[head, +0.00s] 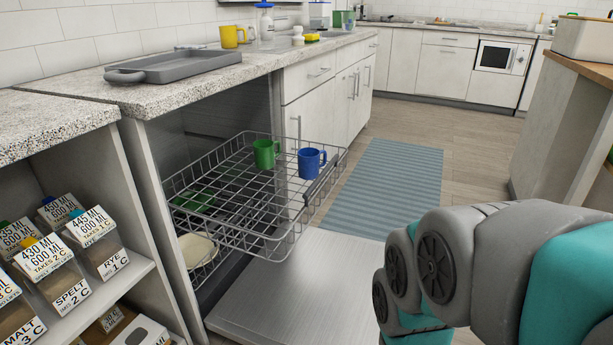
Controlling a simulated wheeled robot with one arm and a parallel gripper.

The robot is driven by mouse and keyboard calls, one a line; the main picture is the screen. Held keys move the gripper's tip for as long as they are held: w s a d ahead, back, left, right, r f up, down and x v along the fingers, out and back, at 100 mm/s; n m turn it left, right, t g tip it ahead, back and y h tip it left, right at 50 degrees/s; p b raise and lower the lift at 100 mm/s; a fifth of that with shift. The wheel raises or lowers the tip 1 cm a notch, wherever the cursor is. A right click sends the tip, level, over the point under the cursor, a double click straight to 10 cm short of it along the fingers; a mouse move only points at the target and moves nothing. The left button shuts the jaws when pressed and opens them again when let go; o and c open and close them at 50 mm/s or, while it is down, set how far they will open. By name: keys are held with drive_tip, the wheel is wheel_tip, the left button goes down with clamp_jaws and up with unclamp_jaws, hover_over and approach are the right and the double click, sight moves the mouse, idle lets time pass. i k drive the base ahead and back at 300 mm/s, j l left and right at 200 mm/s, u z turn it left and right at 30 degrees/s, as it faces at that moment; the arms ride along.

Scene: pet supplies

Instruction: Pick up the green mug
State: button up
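The green mug (264,154) stands upright in the pulled-out upper wire rack (262,241) of an open dishwasher, in the head view left of centre. Its handle points right. A blue mug (309,163) stands to its right in the same rack, near the rack's right edge, with a gap between the two. My arm shows at the lower right, well apart from the rack. My gripper is out of the picture, so its state is hidden.
The open dishwasher door (285,300) lies flat below the rack. A lower rack holds a pale dish (197,250). A grey tray (172,66) and a yellow mug (231,37) stand on the counter above. Shelves with labelled containers (97,243) stand at left. A blue mat (388,185) lies on open floor.

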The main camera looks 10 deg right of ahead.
sight(264, 156)
drive_tip(key=i+j, duration=0.1)
drive_tip(key=j, duration=0.15)
drive_tip(key=i+j+z, duration=0.15)
drive_tip(key=j+z, duration=0.2)
drive_tip(key=j, duration=0.2)
drive_tip(key=i+j+z, duration=0.1)
drive_tip(key=j+z, duration=0.25)
drive_tip(key=j, duration=0.25)
